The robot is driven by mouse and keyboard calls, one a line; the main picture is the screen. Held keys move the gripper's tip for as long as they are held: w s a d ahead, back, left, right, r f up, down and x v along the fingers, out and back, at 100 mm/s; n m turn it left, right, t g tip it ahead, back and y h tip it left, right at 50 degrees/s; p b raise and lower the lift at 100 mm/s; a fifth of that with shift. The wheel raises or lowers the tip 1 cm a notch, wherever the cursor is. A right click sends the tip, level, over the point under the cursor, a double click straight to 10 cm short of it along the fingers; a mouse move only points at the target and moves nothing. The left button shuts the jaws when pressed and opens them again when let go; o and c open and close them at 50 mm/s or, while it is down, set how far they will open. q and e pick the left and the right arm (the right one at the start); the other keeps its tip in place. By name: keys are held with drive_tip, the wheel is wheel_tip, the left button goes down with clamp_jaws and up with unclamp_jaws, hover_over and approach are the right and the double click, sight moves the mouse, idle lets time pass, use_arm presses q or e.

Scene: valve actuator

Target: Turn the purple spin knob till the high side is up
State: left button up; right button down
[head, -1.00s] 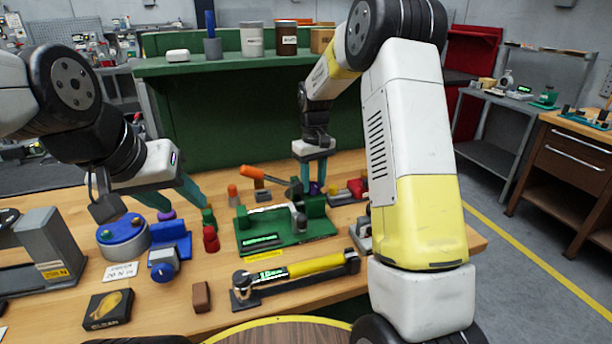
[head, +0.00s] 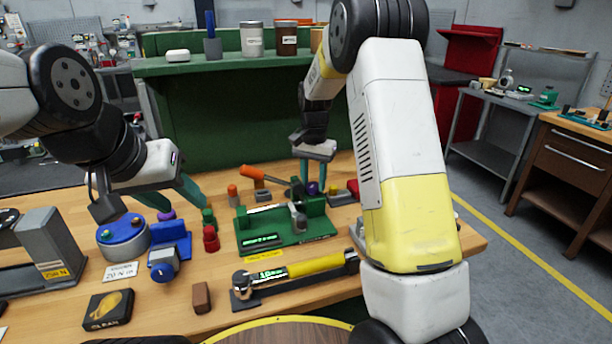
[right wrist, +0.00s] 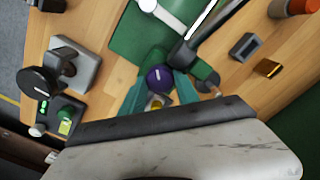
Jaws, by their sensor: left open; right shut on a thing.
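The purple spin knob (head: 312,187) sits at the back of a green fixture (head: 265,239) on the bench. In the right wrist view the knob (right wrist: 158,79) shows a pale mark on its face. My right gripper (head: 315,186) is shut on the knob, with one teal finger on each side. Fingers and wrist hide part of it, and I cannot tell which side is the high one.
A yellow-handled torque wrench (head: 300,270) lies in front. Red (head: 211,239) and green (head: 209,218) pieces stand to its left. My right arm covers the bench's right side. Bare wood shows at the front left.

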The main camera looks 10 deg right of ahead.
sight(313, 185)
drive_tip(key=m, duration=0.4)
drive_tip(key=shift+r+m, duration=0.1)
drive_tip(key=shift+m, duration=0.2)
drive_tip(key=m, duration=0.4)
drive_tip(key=shift+m, duration=0.3)
drive_tip(key=c, duration=0.9)
unclamp_jaws()
wheel_tip(313, 185, up, 7)
drive_tip(key=shift+r, duration=0.35)
